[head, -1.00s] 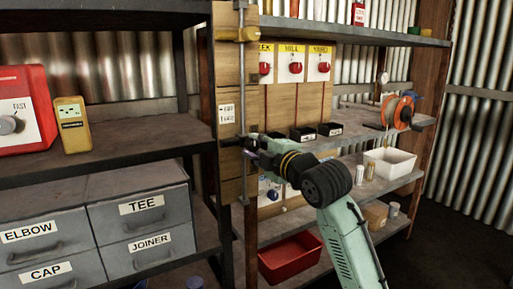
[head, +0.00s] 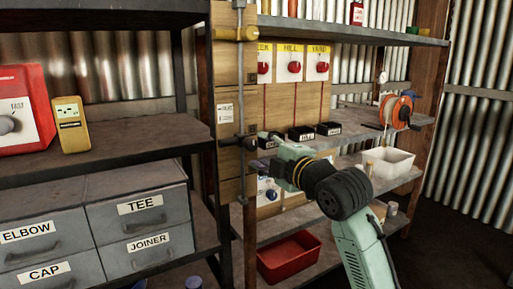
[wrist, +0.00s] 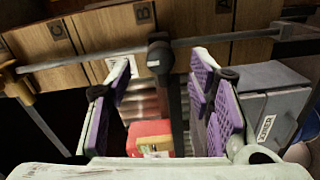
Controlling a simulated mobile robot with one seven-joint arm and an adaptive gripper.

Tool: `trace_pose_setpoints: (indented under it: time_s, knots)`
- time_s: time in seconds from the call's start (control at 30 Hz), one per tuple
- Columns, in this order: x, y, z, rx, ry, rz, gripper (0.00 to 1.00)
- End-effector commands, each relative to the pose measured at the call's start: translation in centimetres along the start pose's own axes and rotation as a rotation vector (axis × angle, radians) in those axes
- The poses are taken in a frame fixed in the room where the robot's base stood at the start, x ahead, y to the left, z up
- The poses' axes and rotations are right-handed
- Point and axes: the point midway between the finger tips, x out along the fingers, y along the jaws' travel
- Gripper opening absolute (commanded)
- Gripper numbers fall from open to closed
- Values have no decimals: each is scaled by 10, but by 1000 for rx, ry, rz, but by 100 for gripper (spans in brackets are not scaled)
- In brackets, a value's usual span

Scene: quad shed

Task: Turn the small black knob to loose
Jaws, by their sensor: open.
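The small black knob (head: 240,140) sits on a metal rod (head: 241,88) that runs up the front of a wooden post (head: 228,62). In the wrist view the black knob (wrist: 158,56) is on the rod, beyond and between my fingertips. My gripper (wrist: 160,88) is open, with purple pads apart and nothing between them. In the head view my gripper (head: 272,143) is just right of the post, clear of the knob. A small white label (head: 225,113) is on the post above the knob; its words are too small to read.
A yellow clamp (head: 240,34) holds the rod higher up. Dark shelves with a red box (head: 22,95) and a yellow meter (head: 71,125) are left of the post.

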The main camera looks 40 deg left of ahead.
Motion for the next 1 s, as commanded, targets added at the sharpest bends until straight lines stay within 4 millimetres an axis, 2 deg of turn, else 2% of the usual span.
trace_pose_setpoints:
  time_s: [0.03,0.2,0.4,1.0]
  knots:
    - [-12,0,1,-1,-3,3,48]
    - [-47,0,1,-1,-2,1,48]
    - [-71,0,0,-2,-2,1,48]
    - [-76,0,0,-1,0,0,48]
